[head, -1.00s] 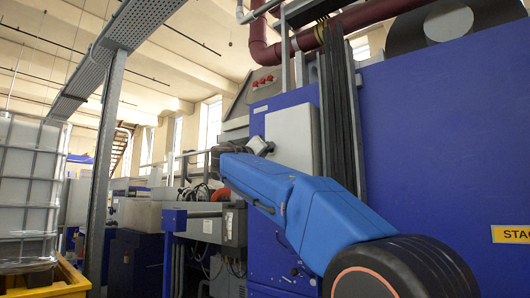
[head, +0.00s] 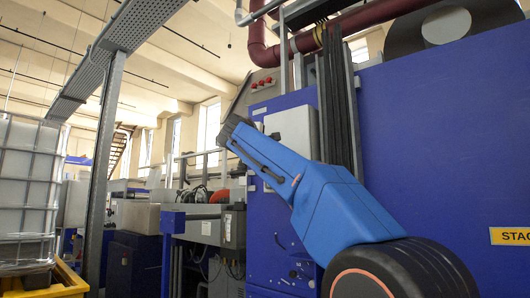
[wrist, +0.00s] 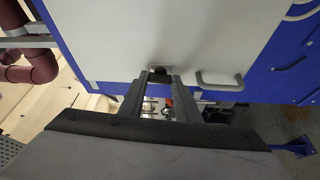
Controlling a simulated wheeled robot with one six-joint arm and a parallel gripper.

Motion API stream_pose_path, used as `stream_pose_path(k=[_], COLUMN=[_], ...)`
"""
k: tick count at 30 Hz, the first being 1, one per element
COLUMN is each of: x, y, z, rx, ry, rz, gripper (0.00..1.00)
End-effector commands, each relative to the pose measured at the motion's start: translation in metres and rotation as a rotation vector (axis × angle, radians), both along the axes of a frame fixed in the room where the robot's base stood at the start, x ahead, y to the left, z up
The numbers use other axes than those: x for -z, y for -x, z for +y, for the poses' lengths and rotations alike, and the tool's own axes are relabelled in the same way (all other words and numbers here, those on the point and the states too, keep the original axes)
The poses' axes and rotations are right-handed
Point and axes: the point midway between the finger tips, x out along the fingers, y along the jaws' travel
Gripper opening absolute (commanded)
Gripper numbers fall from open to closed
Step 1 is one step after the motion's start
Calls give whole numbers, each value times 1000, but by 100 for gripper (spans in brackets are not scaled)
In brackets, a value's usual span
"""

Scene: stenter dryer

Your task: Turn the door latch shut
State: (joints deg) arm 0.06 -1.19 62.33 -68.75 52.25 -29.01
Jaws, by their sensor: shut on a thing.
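The light grey door (wrist: 120,40) fills the top middle of the wrist view, set in a blue machine wall. It also shows in the head view (head: 293,125), partly behind my arm. My gripper (wrist: 158,84) is in front of it, its two dark fingers reaching to the door face. The fingers are closed on a small dark latch (wrist: 158,73) on the door, and they cover most of it. The latch's exact turn angle is hard to tell.
A grey bar handle (wrist: 220,82) stands out from the door beside my gripper. Dark hanging cables (head: 338,110) run close to the right of the door. A grey steel post (head: 104,160) and a caged white tank (head: 28,185) stand at the left.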

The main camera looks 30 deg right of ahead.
Motion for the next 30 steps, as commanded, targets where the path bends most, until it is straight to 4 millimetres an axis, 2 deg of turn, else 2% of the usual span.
stream_pose_path(k=[9, 25, 26, 27, 28, 30], x=[0, 0, 0, 0, 0, 0], y=[-1, -1, -1, -1, -1, 0], z=[0, 0, 0, 0, 0, 0], rx=[2, 2, 2, 2, 2, 2], ry=[37, 45, 45, 45, 45, 45], rz=[106, 127, 127, 127, 126, 126], gripper=[7, 7, 34, 44, 48, 48])
